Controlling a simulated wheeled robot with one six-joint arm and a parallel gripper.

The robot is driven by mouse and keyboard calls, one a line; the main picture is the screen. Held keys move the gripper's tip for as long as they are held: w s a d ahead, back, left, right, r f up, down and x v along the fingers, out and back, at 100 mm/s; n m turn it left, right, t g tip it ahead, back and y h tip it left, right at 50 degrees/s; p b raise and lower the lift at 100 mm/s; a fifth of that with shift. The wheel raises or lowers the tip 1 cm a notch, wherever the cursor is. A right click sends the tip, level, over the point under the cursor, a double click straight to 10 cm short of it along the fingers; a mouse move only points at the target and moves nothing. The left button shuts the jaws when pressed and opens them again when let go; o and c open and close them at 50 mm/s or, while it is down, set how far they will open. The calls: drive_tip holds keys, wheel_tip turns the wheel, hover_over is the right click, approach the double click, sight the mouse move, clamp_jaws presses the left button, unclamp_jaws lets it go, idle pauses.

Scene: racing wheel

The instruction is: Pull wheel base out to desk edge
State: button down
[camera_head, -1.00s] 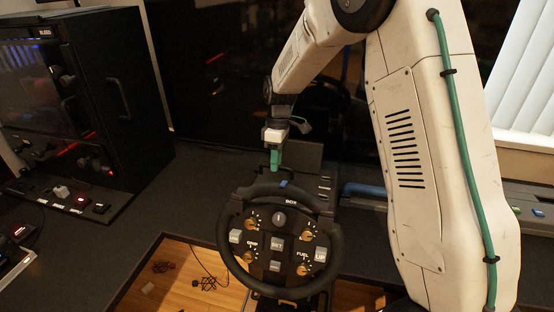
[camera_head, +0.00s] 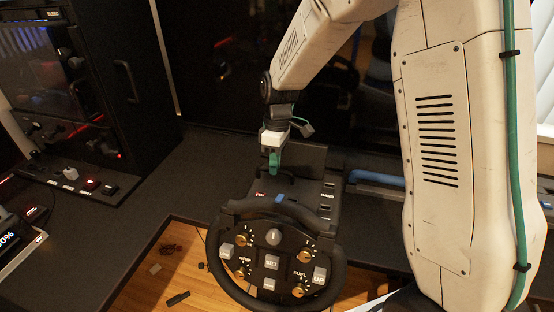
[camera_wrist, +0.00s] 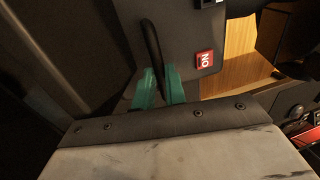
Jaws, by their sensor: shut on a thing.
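The wheel base (camera_head: 315,200) is a dark box on the black desk (camera_head: 160,190). The round black steering wheel (camera_head: 226,285) is on its near side, with knobs and grey buttons, and hangs over the desk's front edge. My gripper (camera_head: 273,165) comes down at the back of the base. In the wrist view, the green fingers (camera_wrist: 160,88) are shut on a thin black handle (camera_wrist: 151,40) on the grey top of the base (camera_wrist: 185,45). A red label (camera_wrist: 204,60) shows on that top. The base's underside is hidden.
A black computer case (camera_head: 130,100) stands at the left, with a row of small switches (camera_head: 85,183) before it. A dark screen (camera_head: 215,100) rises behind. A blue bar (camera_head: 375,178) lies right of the base. Wooden floor (camera_head: 170,280) shows below the desk edge.

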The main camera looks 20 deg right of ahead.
drive_tip(key=c, duration=1.5)
unclamp_jaws()
drive_tip(key=shift+o, duration=0.2)
wheel_tip(320, 180, up, 8)
drive_tip(key=w, duration=0.1)
drive_tip(key=shift+d+f, duration=0.15)
drive_tip(key=shift+d, duration=0.3)
drive_tip(key=shift+w, duration=0.1)
